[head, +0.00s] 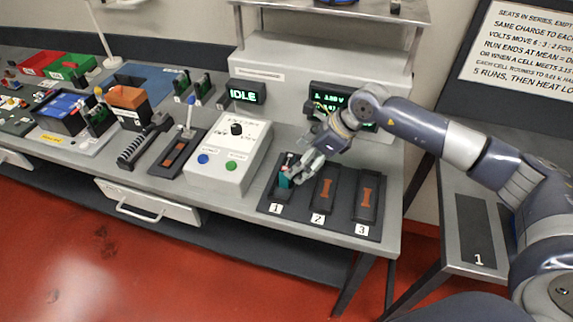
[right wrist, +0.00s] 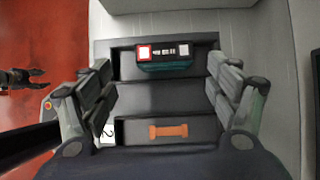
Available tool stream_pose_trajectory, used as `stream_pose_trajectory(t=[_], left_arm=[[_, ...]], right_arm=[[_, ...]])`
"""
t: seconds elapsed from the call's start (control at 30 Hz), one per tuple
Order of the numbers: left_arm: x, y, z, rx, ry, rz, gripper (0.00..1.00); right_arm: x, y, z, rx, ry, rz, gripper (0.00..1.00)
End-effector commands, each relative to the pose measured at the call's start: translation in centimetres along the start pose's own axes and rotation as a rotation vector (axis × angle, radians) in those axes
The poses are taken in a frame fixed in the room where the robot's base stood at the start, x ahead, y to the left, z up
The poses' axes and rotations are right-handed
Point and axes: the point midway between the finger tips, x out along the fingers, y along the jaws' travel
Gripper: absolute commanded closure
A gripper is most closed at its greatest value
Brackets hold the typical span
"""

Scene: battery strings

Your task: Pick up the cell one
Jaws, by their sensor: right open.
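Cell one (head: 284,180) is a teal block with a dark top, in the slot marked 1 of the black three-slot tray (head: 262,207). In the right wrist view the cell (right wrist: 165,63) shows its top with a red-edged white square, small markings and a light square. My right gripper (head: 303,167) is over slot 1, beside the cell. In its wrist view the fingers (right wrist: 163,92) are wide apart with nothing between them, and the cell lies ahead of them. A dark gripper, seemingly my left (right wrist: 38,78), shows small at the left edge, its two prongs apart.
Slots 2 (head: 323,195) and 3 (head: 367,195) hold only orange-brown strips. A control box (head: 228,160) with a knob and blue and green buttons stands left of the tray. A display (head: 247,94) reads IDLE. A shelf rises behind.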

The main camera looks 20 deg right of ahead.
Motion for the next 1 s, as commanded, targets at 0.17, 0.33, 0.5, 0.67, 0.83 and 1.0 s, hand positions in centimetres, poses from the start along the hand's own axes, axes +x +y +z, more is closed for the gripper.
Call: stream_pose_trajectory(t=[0.17, 0.33, 0.5, 0.67, 0.83, 1.0], left_arm=[[-0.8, 0.6, 4.3, 0.002, -0.064, 0.007, 0.53], [-2.0, 0.4, 3.6, 0.004, -0.055, 0.006, 0.53], [-2.9, 0.0, 0.2, 0.005, -0.005, 0.001, 0.53], [-3.1, -0.1, -0.6, 0.005, 0.007, 0.0, 0.53], [-3.0, 0.0, 0.5, 0.005, -0.012, 0.001, 0.53], [-3.1, 0.2, 1.9, 0.005, -0.032, 0.004, 0.53]], right_arm=[[1.6, 0.0, 0.1, 0.001, -0.001, 0.001, 0.18], [3.0, -0.1, 0.3, 0.001, 0.0, 0.003, 0.18], [5.3, -0.4, 0.3, 0.001, -0.001, 0.002, 0.18], [6.7, -0.4, 0.2, 0.001, -0.002, 0.001, 0.18], [6.9, -0.4, 0.1, 0.0, -0.002, 0.0, 0.18], [6.8, -0.4, 0.1, 0.0, -0.002, 0.0, 0.39]])
